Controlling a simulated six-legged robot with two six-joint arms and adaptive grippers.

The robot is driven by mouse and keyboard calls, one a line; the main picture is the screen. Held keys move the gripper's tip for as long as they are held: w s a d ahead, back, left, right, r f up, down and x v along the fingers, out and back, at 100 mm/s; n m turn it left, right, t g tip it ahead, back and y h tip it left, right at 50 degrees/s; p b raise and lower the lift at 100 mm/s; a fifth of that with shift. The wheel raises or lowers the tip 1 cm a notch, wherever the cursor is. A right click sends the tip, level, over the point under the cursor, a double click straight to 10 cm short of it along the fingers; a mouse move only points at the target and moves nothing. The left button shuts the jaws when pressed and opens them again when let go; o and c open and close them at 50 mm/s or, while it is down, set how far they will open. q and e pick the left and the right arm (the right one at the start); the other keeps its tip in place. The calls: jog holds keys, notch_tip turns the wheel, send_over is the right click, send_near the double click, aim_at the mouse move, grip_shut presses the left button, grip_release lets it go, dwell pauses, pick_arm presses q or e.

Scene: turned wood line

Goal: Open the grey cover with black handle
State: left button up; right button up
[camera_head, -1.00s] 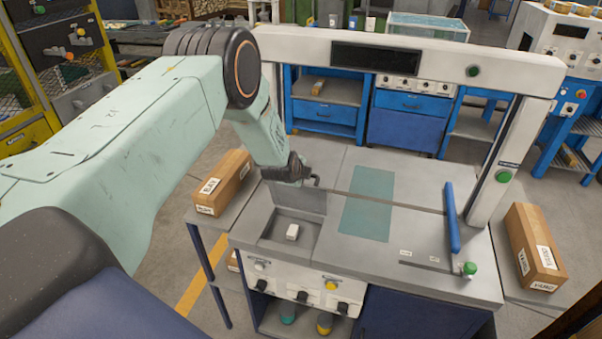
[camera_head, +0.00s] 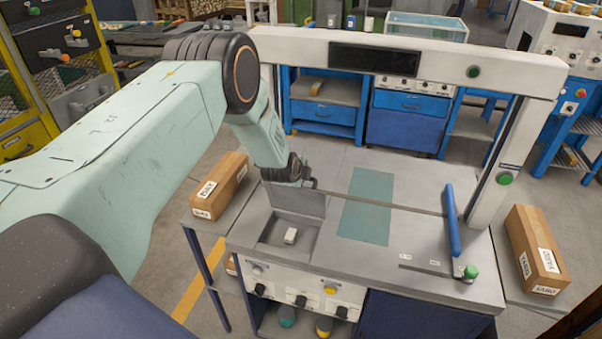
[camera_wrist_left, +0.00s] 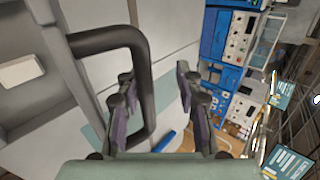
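The grey cover (camera_head: 305,204) stands raised at the back edge of a recess in the grey workbench, so the recess is uncovered. Its black handle (camera_wrist_left: 108,40) shows large in the left wrist view as a thick bent bar. My left gripper (camera_head: 297,178) is at the top of the cover, hiding most of the handle in the head view. In the left wrist view my left gripper (camera_wrist_left: 157,85) has its two fingers apart, with one leg of the handle seen between them. I cannot tell whether they touch it. My right gripper is not in view.
A small white block (camera_head: 291,236) lies in the recess. A white frame (camera_head: 400,48) spans the bench. A blue lever (camera_head: 452,220) stands at the right. Cardboard boxes (camera_head: 219,186) (camera_head: 535,250) sit on both sides. A teal mat (camera_head: 366,215) lies mid-bench.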

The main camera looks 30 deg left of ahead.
pick_arm(q)
jog(key=shift+v, duration=6.2)
jog(key=s+d+f+n+g+b, duration=0.3)
jog(key=s+d+f+n+b, duration=0.1)
jog(key=s+f, duration=0.7)
jog(key=s+d+f+n+g+h+b, duration=0.1)
jog(key=s+d+f+n+g+b, duration=0.2)
jog(key=s, duration=1.3)
jog(key=s+d+f+n+g+h+b, duration=0.1)
jog(key=s+d+f+n+g+b, duration=0.2)
jog(key=s+f+b, duration=0.9)
jog(key=s+d+f+n, duration=0.2)
jog(key=f+n, duration=0.3)
jog(key=f, duration=0.4)
jog(key=shift+d+f+n+g, duration=0.2)
jog(key=shift+d+n+g, duration=0.1)
jog(key=shift+d+n, duration=0.15)
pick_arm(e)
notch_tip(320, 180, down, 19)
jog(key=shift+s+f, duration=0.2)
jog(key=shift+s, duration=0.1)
